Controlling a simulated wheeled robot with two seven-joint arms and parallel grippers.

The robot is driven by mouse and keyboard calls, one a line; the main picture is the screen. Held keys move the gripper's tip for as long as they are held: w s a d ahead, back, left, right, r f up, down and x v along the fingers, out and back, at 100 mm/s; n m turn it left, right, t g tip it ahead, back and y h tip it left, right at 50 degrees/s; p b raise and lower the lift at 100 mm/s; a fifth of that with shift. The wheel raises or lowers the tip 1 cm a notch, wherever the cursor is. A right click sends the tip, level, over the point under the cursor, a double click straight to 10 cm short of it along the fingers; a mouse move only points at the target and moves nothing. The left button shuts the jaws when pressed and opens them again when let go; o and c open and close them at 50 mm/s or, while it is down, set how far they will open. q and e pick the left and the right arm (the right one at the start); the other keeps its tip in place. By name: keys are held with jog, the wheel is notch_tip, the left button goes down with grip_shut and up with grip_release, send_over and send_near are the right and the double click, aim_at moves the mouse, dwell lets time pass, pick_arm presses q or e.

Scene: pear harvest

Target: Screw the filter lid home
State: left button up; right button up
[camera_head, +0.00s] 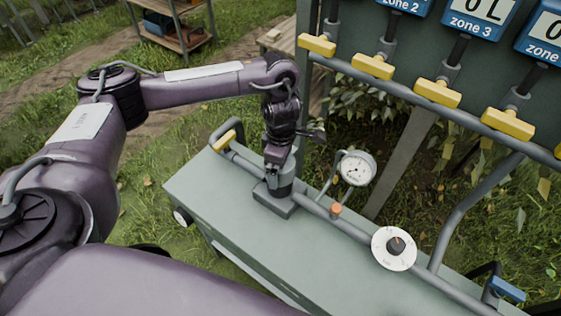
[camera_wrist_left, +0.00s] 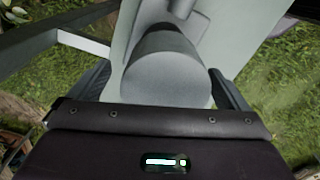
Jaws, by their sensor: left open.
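The filter lid is a plain grey cylinder, and in the wrist view its rounded top (camera_wrist_left: 168,82) fills the space between my left gripper's two fingers (camera_wrist_left: 163,88). The fingers are open, one on each side of it; I cannot tell whether either touches it. In the head view my left gripper (camera_head: 276,160) points down over the grey filter (camera_head: 275,198) on the bench pipe. The gripper hides most of the lid there, and the lid's thread and seating cannot be seen. My right gripper is not in view.
The filter stands on a grey-green bench (camera_head: 215,200). A round gauge (camera_head: 356,168), a white dial (camera_head: 394,248) and a blue-handled valve (camera_head: 507,289) are along the pipe to the right. Yellow valve handles (camera_head: 437,93) line the panel above. Grass surrounds the bench.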

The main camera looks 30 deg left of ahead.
pick_arm(q)
notch_tip(320, 180, up, 8)
jog(key=shift+a+f+p, duration=0.1)
jog(key=shift+f+p, duration=0.1)
jog(key=shift+p, duration=0.6)
